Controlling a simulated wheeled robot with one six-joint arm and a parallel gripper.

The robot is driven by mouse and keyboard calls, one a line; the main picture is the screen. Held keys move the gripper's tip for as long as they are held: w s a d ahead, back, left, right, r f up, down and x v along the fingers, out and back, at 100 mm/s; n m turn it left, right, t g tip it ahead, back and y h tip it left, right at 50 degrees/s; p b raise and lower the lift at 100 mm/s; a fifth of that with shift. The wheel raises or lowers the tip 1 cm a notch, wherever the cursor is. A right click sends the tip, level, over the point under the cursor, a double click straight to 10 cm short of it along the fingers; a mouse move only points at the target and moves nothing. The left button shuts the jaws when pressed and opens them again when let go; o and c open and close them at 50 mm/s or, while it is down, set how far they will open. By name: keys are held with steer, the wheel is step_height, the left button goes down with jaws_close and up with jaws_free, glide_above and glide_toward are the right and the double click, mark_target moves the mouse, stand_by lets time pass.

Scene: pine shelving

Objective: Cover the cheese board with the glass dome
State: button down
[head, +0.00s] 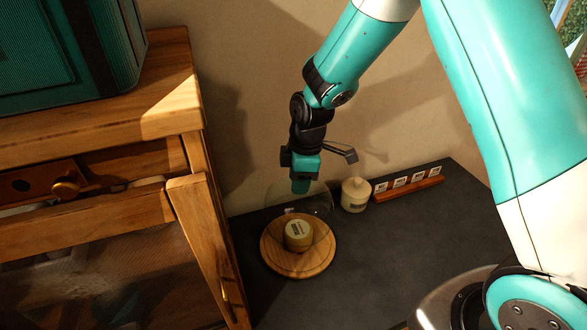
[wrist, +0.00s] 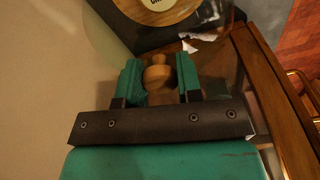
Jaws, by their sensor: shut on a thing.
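The round wooden cheese board (head: 272,258) lies on the dark counter, with a labelled round yellowish cheese (head: 298,241) on it. The board's edge also shows at the top of the wrist view (wrist: 190,9). The clear glass dome (head: 318,203) is faint, hanging under my gripper (head: 301,186), around and above the far side of the board. In the wrist view, my gripper (wrist: 160,78) is shut on the dome's wooden knob (wrist: 157,73), one teal finger on each side. The dome's lower rim is hard to make out, so its exact gap to the board cannot be told.
A cream lidded jar (head: 355,196) stands right of the dome near the wall. A wooden rack with several white labels (head: 409,185) lies further right. A wooden cabinet (head: 183,120) stands close on the left. The counter's front right (head: 390,250) is clear.

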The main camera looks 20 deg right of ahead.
steer(key=shift+f, duration=0.1)
stand_by(0.3)
steer(key=shift+f+b, duration=3.45)
steer(key=shift+f, duration=1.05)
steer(key=shift+f+b, duration=0.3)
steer(key=shift+f, duration=0.1)
steer(key=c, duration=0.7)
jaws_free()
steer(key=shift+s, duration=0.1)
step_height(320, 180, up, 18)
steer(key=d+f+b, duration=0.1)
steer(key=d+b, duration=0.1)
steer(key=b, duration=0.1)
steer(key=s+a+r+m+y, duration=0.1)
steer(key=s+a+m, duration=0.2)
steer(key=s, duration=0.9)
steer(key=s+a+r+m+y, duration=0.1)
steer(key=s+a+m, duration=0.2)
steer(key=s, duration=0.9)
steer(key=shift+s+a+m+y, duration=0.3)
steer(key=shift+s+m+y, duration=0.1)
steer(key=shift+m, duration=0.7)
